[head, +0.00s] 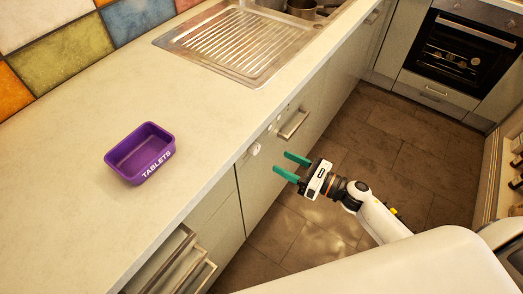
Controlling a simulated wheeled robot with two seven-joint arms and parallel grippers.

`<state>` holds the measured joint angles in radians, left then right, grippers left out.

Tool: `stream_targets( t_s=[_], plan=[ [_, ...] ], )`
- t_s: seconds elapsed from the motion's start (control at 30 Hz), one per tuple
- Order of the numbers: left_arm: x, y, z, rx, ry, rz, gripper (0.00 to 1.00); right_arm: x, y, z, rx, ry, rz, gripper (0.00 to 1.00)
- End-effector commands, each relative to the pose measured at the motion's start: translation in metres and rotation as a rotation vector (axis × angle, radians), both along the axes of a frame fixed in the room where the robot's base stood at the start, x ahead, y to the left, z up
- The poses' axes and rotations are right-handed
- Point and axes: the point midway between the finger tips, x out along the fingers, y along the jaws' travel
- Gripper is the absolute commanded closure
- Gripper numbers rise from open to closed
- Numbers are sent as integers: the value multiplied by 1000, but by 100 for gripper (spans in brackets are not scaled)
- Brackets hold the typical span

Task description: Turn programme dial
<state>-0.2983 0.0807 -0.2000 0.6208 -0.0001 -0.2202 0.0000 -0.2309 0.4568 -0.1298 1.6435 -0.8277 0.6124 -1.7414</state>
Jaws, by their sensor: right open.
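A small white round dial (254,149) sits on the upper front of the panelled appliance under the counter, left of its bar handle (293,125). My right gripper (281,162) has green fingers, spread apart with nothing between them. It comes in from the right, its fingers pointing left at the appliance front. In the picture its tips are a little right of and below the dial, and apart from it. The dial's pointer mark is too small to read. My left gripper is not in view.
A purple bin marked TABLETS (141,153) stands on the counter (70,215). A metal sink drainer (232,45) is set into the counter beyond. Stacked drawer handles (182,262) stick out at lower left. An oven (463,48) stands at the back right. The tiled floor (410,150) is clear.

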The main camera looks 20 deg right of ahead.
Motion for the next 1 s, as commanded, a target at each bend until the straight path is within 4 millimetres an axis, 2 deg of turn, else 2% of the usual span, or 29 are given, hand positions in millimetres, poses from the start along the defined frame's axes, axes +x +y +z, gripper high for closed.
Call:
stream_targets(
  t_s=[0.2, 0.4, 0.8, 1.0],
  plan=[
    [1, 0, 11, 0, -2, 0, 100, 34, 30, 3, 3, -1, -1, 46],
    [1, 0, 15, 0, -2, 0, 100, 52, 46, 1, 3, 2, -2, 46],
    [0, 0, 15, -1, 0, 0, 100, 57, 50, 0, 3, 3, -2, 46],
    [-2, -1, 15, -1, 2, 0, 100, 57, 50, 0, 3, 3, -2, 79]
  ],
)
